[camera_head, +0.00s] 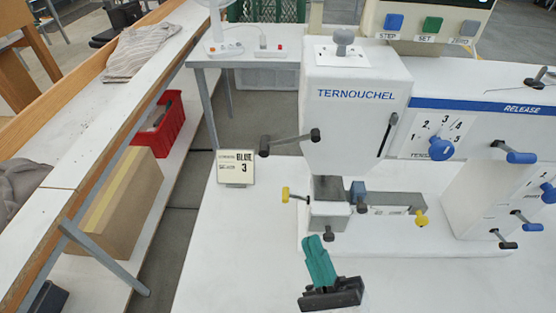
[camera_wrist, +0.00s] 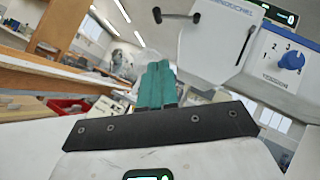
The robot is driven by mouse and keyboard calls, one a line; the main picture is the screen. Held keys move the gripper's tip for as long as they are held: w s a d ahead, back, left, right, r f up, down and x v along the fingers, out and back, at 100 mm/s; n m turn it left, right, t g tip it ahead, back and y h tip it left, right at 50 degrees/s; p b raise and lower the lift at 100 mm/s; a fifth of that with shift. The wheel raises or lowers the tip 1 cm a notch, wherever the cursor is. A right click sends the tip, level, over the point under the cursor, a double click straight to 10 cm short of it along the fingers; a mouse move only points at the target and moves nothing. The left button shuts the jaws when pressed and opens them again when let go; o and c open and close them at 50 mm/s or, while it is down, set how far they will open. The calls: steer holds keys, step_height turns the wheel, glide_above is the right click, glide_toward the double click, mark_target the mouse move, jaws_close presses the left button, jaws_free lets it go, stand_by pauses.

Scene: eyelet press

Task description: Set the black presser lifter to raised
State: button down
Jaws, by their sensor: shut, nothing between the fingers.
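The white TERNOUCHEL press head has a black lever (camera_head: 290,140) on its left side, reaching out left and slightly down to a dark knob. It also shows in the wrist view (camera_wrist: 176,15), at the top. A second thin black lever (camera_head: 388,135) stands tilted in a slot on the head's right side. No label shows which one is the presser lifter. My gripper (camera_head: 314,242), with teal fingers, is shut and empty, below and in front of the head, apart from both levers. It also shows in the wrist view (camera_wrist: 158,68), fingers together.
Yellow-knobbed clamps (camera_head: 286,194) and a small metal block (camera_head: 328,213) sit beneath the head. A BLUE 3 card (camera_head: 236,168) stands left. A blue dial (camera_head: 441,148) and blue-handled levers (camera_head: 520,157) are right. The white tabletop (camera_head: 235,240) is clear at front left.

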steer(key=p, duration=0.4)
glide_toward(287, 142)
steer(key=w+a+f, duration=0.2)
steer(key=w+a, duration=0.1)
steer(key=w, duration=0.1)
steer(key=shift+w+a+r+p, duration=0.1)
steer(key=shift+a+r+p, duration=0.45)
steer(key=shift+r, duration=0.3)
steer(key=shift+a+r+p, duration=0.45)
steer(key=shift+r+p, duration=0.05)
steer(key=shift+r, duration=0.35)
steer(key=shift+m, duration=0.3)
steer(key=shift+a+r+m+t+h+b, duration=0.35)
steer(key=shift+r+m+t+h+b, duration=0.35)
steer(key=shift+m+h, duration=1.3)
steer(key=shift+a+r+m+t+h+b, duration=0.45)
steer(key=shift+r+m+t+h, duration=0.35)
steer(key=shift+m+h, duration=1.15)
steer(key=shift+a+r+m+t+h+b, duration=0.3)
steer(key=shift+r+m+t+h+b, duration=0.45)
steer(key=shift+m+h, duration=1.2)
steer(key=shift+m+y, duration=0.4)
